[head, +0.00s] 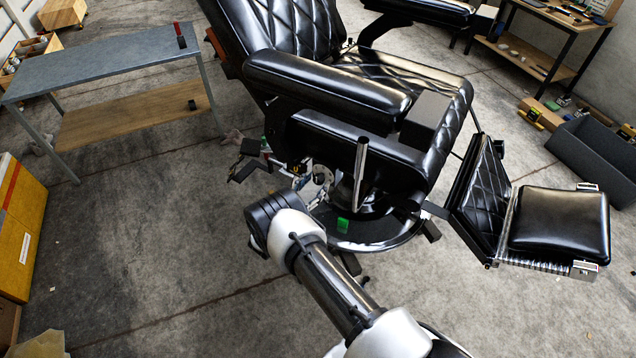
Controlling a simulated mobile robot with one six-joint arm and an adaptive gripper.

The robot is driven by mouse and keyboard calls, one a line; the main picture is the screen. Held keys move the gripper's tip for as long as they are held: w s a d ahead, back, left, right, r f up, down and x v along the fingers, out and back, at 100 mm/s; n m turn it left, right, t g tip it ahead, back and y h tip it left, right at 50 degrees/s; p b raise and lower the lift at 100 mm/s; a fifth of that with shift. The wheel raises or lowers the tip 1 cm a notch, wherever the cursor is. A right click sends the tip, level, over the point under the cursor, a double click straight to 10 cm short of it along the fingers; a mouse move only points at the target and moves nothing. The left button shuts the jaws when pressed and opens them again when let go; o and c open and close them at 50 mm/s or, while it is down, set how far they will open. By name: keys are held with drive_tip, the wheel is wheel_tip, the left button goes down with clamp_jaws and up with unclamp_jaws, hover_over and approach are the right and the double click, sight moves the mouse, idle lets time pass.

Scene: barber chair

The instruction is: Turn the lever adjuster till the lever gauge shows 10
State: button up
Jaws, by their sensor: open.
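The black barber chair (330,85) fills the middle of the head view. A silver upright lever (361,165) stands at its near side. A small green piece (343,225) shows low by the round base. I cannot tell which part is the lever adjuster, and no gauge reading is legible. My arm rises from the bottom edge to its elbow in front of the chair base. My arm partly hides the area around the wrist.
A grey-topped table (100,72) with a lower wooden shelf stands at the left. A yellow cabinet (20,230) is at the left edge. The chair's footrest (560,222) juts right. A dark bin (598,155) and a workbench (555,25) stand at right. The floor at lower left is mostly clear.

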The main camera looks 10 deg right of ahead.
drive_tip(key=shift+x, duration=1.15)
drive_tip(key=shift+c, duration=0.5)
drive_tip(key=c, duration=1)
